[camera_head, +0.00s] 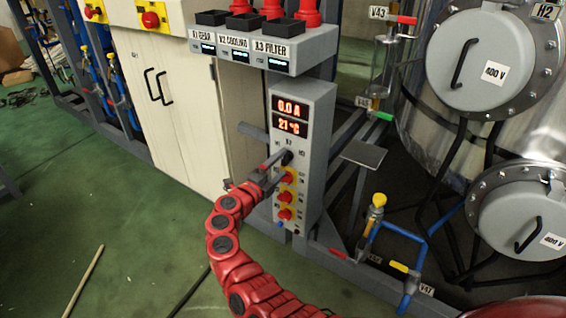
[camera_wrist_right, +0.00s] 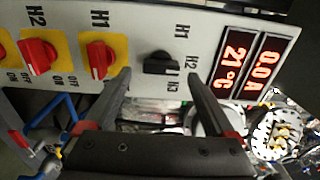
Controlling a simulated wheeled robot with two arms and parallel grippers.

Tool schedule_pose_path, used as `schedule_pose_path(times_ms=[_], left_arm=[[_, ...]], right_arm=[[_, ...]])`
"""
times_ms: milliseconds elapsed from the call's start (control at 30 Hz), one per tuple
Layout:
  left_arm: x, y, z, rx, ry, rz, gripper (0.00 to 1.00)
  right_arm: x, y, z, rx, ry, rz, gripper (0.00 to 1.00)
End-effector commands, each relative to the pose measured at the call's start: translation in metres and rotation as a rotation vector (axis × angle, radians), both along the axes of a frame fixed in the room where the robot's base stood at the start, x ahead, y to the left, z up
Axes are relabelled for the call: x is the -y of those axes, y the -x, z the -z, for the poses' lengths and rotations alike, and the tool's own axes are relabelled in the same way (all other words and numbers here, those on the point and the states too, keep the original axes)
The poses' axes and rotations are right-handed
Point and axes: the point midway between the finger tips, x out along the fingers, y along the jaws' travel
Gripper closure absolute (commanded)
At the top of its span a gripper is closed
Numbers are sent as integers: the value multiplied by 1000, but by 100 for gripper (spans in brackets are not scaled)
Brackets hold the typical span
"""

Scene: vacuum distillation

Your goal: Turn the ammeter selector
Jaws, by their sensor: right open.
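The ammeter selector is a small black knob (camera_wrist_right: 160,63) on the grey control box, with labels H1, H2 and H3 beside it in the right wrist view. It also shows as a dark knob (camera_head: 287,157) below the displays in the head view. Its exact pointing is hard to tell. My right gripper (camera_head: 277,164) is open in front of the box, close to the selector. In the right wrist view its two fingers (camera_wrist_right: 159,80) stand apart, one toward each side of the knob, with nothing between them. Contact cannot be told. My left gripper is not in view.
The ammeter display (camera_head: 289,107) reads 0.0 A, above a 21 °C display (camera_head: 292,125). Red switches on yellow plates sit below the selector, the nearest labelled H1 (camera_wrist_right: 98,58), then H2 (camera_wrist_right: 38,55). A small grey shelf (camera_head: 364,154) and pipes stand to the right.

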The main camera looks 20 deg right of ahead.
Motion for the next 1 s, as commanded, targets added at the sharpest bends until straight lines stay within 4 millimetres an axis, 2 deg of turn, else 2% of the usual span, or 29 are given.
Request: schedule_pose_path(times_ms=[300,500,700,1000], left_arm=[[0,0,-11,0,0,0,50],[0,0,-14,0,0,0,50],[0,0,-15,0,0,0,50],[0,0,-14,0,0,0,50]], right_arm=[[-68,51,0,-3,-3,-5,10],[-102,78,-1,-1,-2,-3,10],[-118,92,0,-2,0,-1,10],[-121,94,0,-1,-1,0,10]])
